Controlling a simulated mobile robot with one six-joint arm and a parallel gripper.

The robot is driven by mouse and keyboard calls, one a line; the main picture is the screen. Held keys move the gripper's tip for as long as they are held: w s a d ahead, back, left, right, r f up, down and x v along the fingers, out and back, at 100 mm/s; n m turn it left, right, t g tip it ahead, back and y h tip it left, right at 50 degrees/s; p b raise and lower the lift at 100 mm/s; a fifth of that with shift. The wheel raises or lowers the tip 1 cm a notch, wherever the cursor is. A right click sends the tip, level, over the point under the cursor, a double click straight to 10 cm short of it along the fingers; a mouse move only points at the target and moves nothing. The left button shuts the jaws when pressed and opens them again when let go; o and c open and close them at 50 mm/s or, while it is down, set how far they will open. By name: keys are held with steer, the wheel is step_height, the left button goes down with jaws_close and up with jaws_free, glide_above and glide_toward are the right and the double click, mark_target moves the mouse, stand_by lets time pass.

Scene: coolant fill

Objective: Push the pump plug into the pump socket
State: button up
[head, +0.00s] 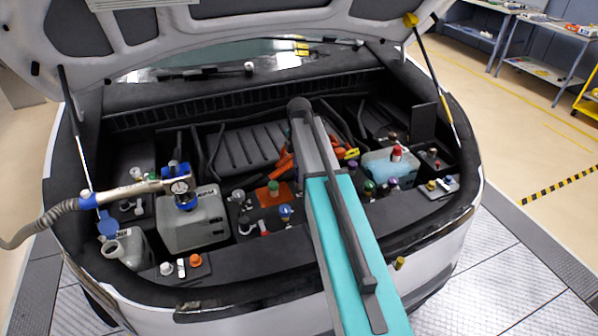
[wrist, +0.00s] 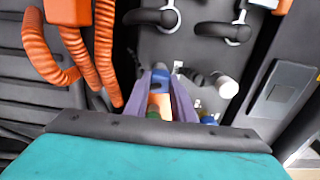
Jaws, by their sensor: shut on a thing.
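In the wrist view, the two purple fingers of my gripper (wrist: 161,80) are closed around a small piece with a blue end and an orange body, which I take for the pump plug (wrist: 158,102). A green part shows at its lower end. The blue end lies between the fingertips. I cannot make out the pump socket or whether the plug touches anything. In the head view, my teal and grey arm reaches into the engine bay and hides my gripper and the plug.
Orange corrugated cables (wrist: 75,45) run left of my gripper. Black fittings with metal rings (wrist: 238,32) and a white-capped part (wrist: 228,88) lie close by. In the head view, a hose nozzle (head: 135,190) rests across a grey tank (head: 195,225). The raised hood (head: 260,15) hangs above.

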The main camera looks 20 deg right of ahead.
steer(key=shift+f, duration=0.35)
steer(key=o, duration=1.1)
step_height(320, 180, up, 14)
steer(key=b, duration=0.3)
steer(key=shift+f, duration=0.2)
stand_by(0.9)
